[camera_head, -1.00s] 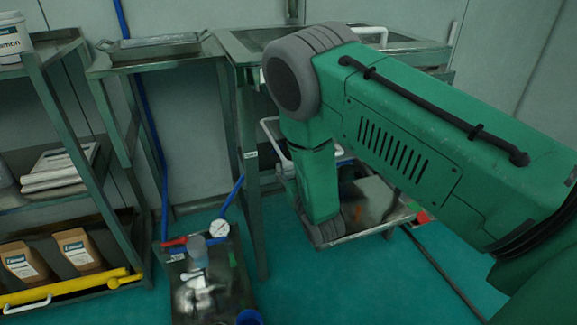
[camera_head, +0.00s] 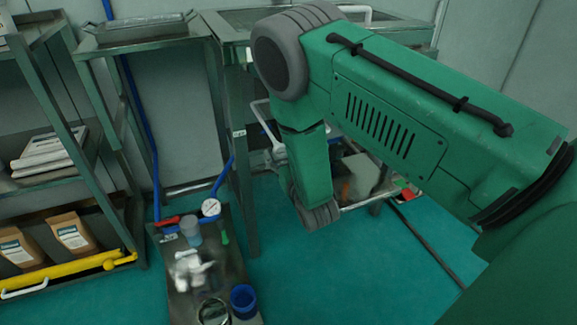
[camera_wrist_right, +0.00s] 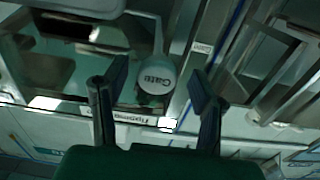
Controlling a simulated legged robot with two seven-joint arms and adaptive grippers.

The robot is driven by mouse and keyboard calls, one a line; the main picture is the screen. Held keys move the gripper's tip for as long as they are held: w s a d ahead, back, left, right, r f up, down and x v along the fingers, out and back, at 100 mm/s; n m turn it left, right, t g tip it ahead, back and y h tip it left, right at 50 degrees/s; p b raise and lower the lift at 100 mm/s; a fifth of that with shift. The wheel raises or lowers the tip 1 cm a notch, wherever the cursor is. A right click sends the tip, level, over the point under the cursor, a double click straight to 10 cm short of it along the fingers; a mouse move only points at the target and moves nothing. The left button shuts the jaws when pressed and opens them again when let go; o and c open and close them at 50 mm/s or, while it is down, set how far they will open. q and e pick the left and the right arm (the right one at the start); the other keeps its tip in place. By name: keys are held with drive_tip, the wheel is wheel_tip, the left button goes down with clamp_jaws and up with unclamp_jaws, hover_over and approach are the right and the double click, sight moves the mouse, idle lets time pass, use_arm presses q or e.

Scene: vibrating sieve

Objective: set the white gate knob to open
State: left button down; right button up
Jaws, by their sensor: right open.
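The white gate knob (camera_wrist_right: 157,75) shows in the right wrist view with the word "Gate" upside down on its round face. It lies between the two fingers of my right gripper (camera_wrist_right: 158,85), a little beyond them as far as I can see. The fingers stand apart, with a visible gap on each side of the knob. In the head view my green right arm reaches in from the right and bends down beside the steel frame. There the arm hides the right gripper and I cannot make out the knob. My left gripper is not in view.
A steel frame post (camera_head: 243,150) stands left of my right arm. A low metal stand with a pressure gauge (camera_head: 210,208), a blue cup (camera_head: 243,298) and a red-handled valve is in front. A shelf rack with brown bags (camera_head: 70,234) stands at left.

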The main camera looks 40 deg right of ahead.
drive_tip(key=v, duration=1)
drive_tip(key=shift+s, duration=0.25)
drive_tip(key=shift+a+f, duration=0.1)
